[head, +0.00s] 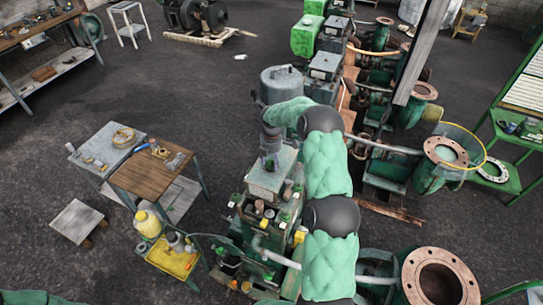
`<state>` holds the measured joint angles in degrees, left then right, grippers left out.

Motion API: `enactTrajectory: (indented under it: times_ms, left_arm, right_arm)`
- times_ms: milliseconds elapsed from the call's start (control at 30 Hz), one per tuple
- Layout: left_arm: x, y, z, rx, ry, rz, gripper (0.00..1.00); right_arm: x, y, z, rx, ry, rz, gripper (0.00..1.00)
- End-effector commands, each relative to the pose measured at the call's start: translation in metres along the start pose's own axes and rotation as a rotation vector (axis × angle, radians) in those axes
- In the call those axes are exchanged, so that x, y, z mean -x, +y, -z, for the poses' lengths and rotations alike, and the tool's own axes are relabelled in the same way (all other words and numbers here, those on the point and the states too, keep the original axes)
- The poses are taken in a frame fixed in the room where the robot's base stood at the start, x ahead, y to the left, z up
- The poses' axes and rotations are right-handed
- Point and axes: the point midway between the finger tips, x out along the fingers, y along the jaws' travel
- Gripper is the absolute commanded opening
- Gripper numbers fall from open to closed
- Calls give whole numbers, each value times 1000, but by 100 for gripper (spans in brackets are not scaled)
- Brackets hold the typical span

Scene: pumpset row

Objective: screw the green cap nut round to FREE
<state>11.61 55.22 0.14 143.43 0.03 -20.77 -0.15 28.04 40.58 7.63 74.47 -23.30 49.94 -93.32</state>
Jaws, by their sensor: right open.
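My right arm, in a green sleeve with dark joints, crosses the middle of the head view. It bends over at the top, and my right gripper (270,160) points down over the grey top of a pump-side box (268,182). The gripper is open, small in the picture and partly hidden by its own wrist. I cannot make out the green cap nut for certain; it may be hidden under the gripper or too small to tell. Whether the fingers touch anything is unclear. My left gripper is out of view.
A row of pumps and engines runs up the middle, with a rusty flange (440,283) and another flanged pipe (446,152) at right. A wooden-topped table (140,182), a yellow tray (172,261) and a green rack (505,140) stand around. Open floor lies to the left.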

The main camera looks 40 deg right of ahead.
Motion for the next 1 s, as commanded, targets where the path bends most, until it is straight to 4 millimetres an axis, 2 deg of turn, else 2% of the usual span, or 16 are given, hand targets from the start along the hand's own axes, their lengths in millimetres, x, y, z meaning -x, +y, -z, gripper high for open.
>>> enactTrajectory:
  times_ms: [200, 233, 400, 433, 567, 600, 667, 700, 1000]
  left_arm:
    - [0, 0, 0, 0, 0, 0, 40]
    - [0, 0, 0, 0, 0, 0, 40]
    - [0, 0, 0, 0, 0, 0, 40]
    - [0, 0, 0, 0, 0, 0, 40]
    - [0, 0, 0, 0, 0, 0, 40]
    - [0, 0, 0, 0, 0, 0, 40]
    - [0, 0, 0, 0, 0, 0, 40]
    - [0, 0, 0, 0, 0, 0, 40]
    - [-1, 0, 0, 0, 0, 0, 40]
  right_arm:
    - [-1, 0, 0, 0, 0, 0, 54]
    - [0, 0, 0, 0, 0, 0, 51]
    - [0, 0, 0, 0, 0, 1, 3]
    - [0, 0, 0, 0, 0, 1, 0]
    - [0, 0, -1, -1, 0, 1, 0]
    - [0, 0, -1, -1, -1, 1, 18]
    - [0, 0, -1, -1, -1, 1, 2]
    - [-1, -1, -1, -1, -1, 1, 0]
    - [-2, -1, -2, -1, -2, 1, 0]
